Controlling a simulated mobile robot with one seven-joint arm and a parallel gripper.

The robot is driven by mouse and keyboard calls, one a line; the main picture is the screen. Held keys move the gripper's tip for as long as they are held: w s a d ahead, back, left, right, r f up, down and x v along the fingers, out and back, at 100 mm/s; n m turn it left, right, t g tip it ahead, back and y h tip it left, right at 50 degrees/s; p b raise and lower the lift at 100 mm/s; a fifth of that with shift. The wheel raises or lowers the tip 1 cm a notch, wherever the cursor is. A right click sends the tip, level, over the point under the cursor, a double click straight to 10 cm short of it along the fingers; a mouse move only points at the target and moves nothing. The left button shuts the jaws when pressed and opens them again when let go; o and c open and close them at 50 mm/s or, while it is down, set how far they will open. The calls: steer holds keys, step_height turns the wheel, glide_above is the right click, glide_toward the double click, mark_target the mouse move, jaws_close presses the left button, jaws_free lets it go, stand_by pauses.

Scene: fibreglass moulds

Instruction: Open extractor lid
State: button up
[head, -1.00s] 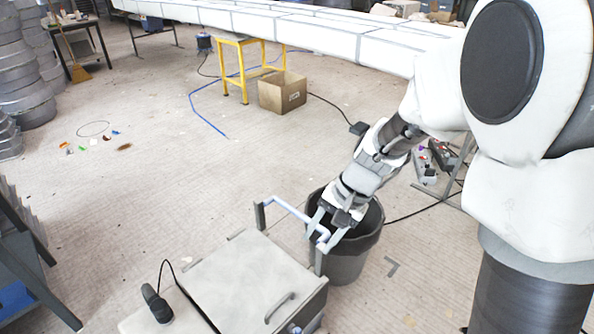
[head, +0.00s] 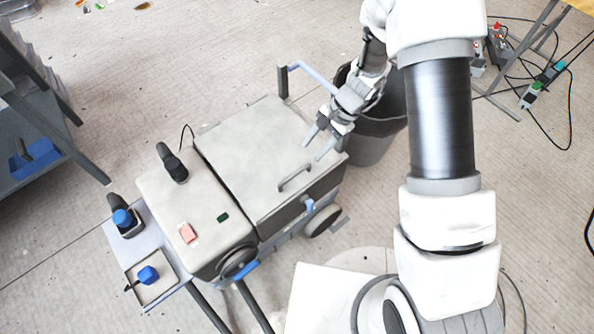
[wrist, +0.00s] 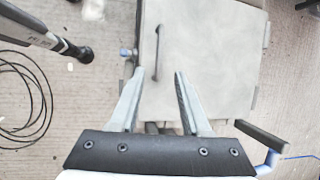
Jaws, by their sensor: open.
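The extractor is a grey wheeled box, with a flat pale lid (head: 250,140) lying closed on its top. A dark bar handle (head: 295,178) sits near one edge of the lid. My gripper (head: 319,145) is open and empty, above the lid's edge beside the bin, with its fingers pointing toward the handle. In the wrist view the lid (wrist: 210,65) lies ahead, and the handle (wrist: 156,46) shows just beyond and between the two spread fingertips (wrist: 160,72). No contact with the handle shows.
A dark bin (head: 375,140) stands right behind the extractor. A blue-grey push bar (head: 312,75) rises at its far end. A black hose fitting (head: 171,163) stands on the extractor's left section. A rack (head: 35,110) is at left; floor between is clear.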

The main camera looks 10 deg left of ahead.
mark_target(294, 174)
steer(key=b+x, duration=0.3)
steer(key=x, duration=0.8)
steer(key=shift+a+f, duration=0.1)
steer(key=shift+f, duration=0.2)
steer(key=shift+c, duration=0.3)
jaws_close()
stand_by(0.6)
